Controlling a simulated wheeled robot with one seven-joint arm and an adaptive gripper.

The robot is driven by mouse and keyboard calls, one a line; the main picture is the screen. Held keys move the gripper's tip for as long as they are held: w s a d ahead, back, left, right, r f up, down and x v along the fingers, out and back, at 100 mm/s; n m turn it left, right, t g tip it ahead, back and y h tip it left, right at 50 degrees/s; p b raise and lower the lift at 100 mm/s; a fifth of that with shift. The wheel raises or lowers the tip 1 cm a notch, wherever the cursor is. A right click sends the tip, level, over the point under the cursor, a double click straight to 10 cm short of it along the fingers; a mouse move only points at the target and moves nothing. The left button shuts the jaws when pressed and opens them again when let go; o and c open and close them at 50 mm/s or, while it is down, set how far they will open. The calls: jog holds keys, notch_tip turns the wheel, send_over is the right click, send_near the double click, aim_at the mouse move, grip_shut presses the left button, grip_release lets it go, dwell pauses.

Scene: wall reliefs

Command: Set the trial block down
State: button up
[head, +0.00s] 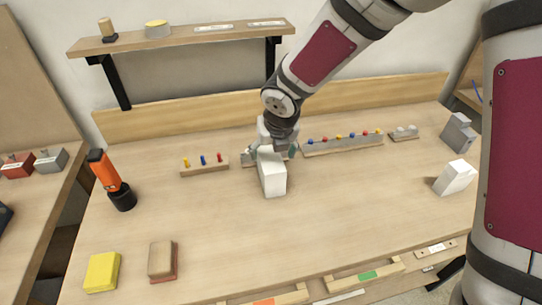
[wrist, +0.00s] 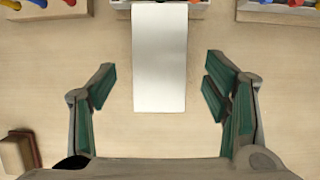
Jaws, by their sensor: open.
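A white block, which I take to be the trial block (head: 273,180), stands on the bench just in front of my gripper (head: 274,150). In the wrist view the block (wrist: 160,62) shows as a pale rectangle between the two green-padded fingers of my gripper (wrist: 158,85). The fingers are spread wide, with a clear gap on each side of the block. Its far end meets a grey holder (head: 249,158) at the back, partly hidden by my gripper; whether they touch is unclear. A second white block (head: 455,177) sits at the right.
Racks of coloured pegs stand left (head: 204,166) and right (head: 343,145) of my gripper. An orange and black tool (head: 110,180) stands at the left. A yellow sponge (head: 102,272) and a brown-topped block (head: 162,260) lie at front left. The front middle is clear.

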jog(key=s+d+r+m+h+p, duration=0.1)
jog(key=s+d+r+m+h, duration=0.1)
jog(key=s+d+r+m, duration=0.55)
jog(key=s+d+r+m+h+p, duration=0.1)
jog(key=s+d+r+m, duration=0.4)
jog(key=d+r+m, duration=0.5)
jog(key=s+d+r+m, duration=0.2)
jog(key=s+m, duration=0.6)
jog(key=m, duration=0.3)
jog(key=s+d+r+m+y, duration=0.1)
jog(key=s+d+r+m, duration=0.1)
jog(key=s+m, duration=0.5)
jog(key=m, duration=0.3)
jog(key=shift+s+r+m+t+y, duration=0.15)
jog(key=shift+s+m+t+y, duration=0.15)
jog(key=shift+s+m, duration=0.1)
